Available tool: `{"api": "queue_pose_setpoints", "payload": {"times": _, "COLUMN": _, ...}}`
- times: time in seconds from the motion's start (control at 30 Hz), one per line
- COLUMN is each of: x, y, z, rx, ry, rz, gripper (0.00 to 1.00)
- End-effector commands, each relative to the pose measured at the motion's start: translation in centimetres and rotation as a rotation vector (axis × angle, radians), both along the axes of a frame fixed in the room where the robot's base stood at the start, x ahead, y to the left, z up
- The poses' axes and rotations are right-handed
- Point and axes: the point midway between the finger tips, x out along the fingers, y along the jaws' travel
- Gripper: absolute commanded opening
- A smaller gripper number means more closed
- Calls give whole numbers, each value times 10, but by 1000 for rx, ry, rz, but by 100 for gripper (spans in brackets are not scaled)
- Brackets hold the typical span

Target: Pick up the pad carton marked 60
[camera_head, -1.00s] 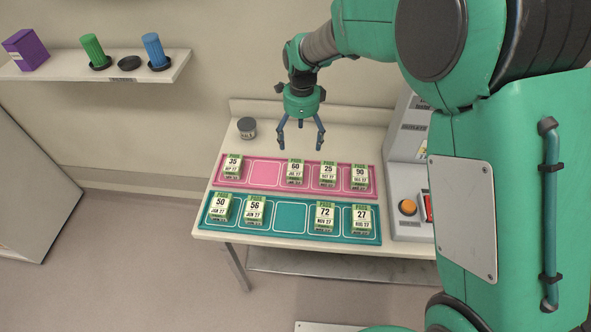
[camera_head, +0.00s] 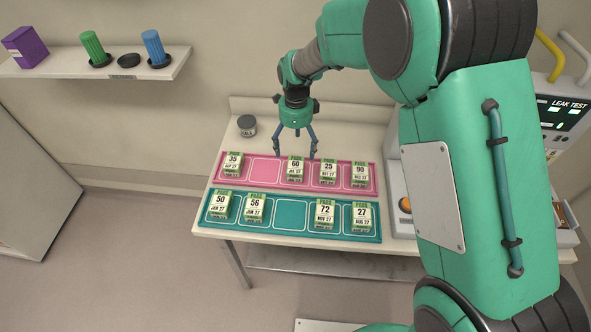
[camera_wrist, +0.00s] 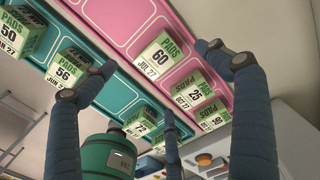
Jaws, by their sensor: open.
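The pad carton marked 60 (camera_head: 295,169) stands upright on the pink mat (camera_head: 263,172), in the third slot from the left. It also shows in the wrist view (camera_wrist: 162,56), at upper middle, unobstructed. My gripper (camera_head: 296,154) is open and empty. In the head view its fingers appear just above the carton's top, spread to either side of it. In the wrist view the fingers (camera_wrist: 140,82) reach up around the mats, and the carton shows beyond them. I see no contact with it.
Cartons marked 25 (camera_head: 328,173), 90 (camera_head: 360,176) and 35 (camera_head: 233,165) share the pink mat. The teal mat (camera_head: 290,215) in front holds several cartons. A grey jar (camera_head: 246,125) stands at the back left. A grey machine (camera_head: 397,180) borders the right.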

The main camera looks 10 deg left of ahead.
Motion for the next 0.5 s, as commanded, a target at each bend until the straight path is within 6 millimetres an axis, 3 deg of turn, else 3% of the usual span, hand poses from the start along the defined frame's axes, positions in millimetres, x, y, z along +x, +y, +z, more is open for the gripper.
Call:
{"api": "queue_pose_setpoints", "payload": {"times": 0.23, "x": 0, "y": 0, "z": -37, "rx": 0, "ry": 1, "rz": 0, "gripper": 88}}
{"api": "queue_pose_setpoints", "payload": {"times": 0.5, "x": 0, "y": 0, "z": -48, "rx": 1, "ry": -2, "rz": 0, "gripper": 88}}
